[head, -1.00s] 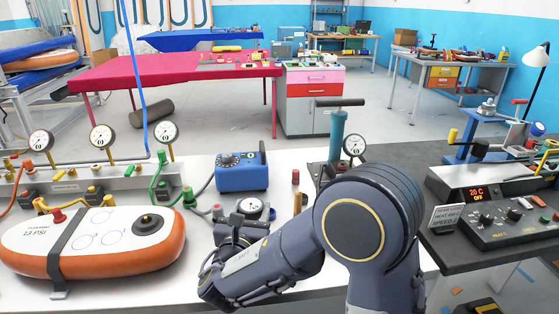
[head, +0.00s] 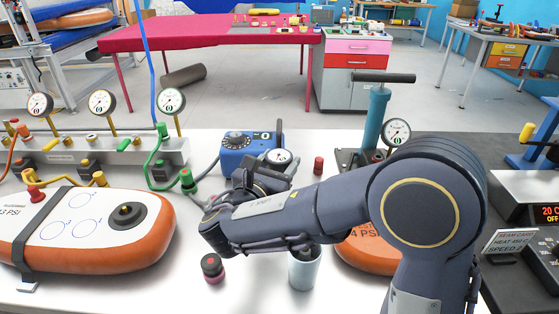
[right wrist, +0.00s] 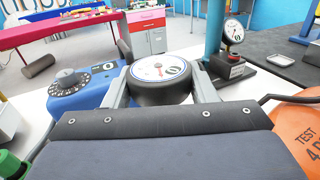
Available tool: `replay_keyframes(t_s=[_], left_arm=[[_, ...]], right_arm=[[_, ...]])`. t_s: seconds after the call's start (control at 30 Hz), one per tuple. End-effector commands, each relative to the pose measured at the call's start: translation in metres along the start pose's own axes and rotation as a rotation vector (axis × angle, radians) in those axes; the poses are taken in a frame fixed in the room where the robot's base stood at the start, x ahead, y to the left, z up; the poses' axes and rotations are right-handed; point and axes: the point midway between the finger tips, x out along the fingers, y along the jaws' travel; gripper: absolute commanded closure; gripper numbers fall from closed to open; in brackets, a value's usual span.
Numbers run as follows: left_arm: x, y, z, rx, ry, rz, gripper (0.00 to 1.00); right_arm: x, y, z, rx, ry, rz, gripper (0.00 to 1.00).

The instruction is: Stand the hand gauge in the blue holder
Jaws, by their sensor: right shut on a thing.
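The hand gauge, with a round white dial (head: 278,157) and a dark body, is held by my right gripper (head: 268,172). In the right wrist view, the gauge (right wrist: 160,68) sits between the two grey fingers (right wrist: 161,88), dial facing up toward the camera. The gauge is close to the right of a blue box with a knob (head: 240,158). A pale blue open cup (head: 304,271), probably the blue holder, stands on the white table in front of my right forearm; the arm hides part of its top. My left gripper is out of view.
A white and orange inflatable (head: 150,235) lies at left, below a manifold (head: 110,152) with several gauges. A small dark and pink bottle (head: 212,268) stands left of the cup. An orange test piece (head: 368,252) lies right of it. A teal pump (head: 376,118) stands behind.

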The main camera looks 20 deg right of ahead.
Motion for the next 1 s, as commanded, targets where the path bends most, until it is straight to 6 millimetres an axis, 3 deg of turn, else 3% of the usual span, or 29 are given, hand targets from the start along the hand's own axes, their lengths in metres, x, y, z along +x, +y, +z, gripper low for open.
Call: replay_keyframes(t_s=[0.07,0.7,1.0], left_arm=[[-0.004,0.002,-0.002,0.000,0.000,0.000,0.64],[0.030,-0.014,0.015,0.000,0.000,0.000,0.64],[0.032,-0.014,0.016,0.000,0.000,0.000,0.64]], right_arm=[[-0.001,0.000,0.001,0.000,0.004,0.003,0.74],[-0.001,0.000,-0.055,0.000,0.004,0.002,0.74],[-0.001,0.000,-0.059,0.001,0.004,0.002,0.74]])
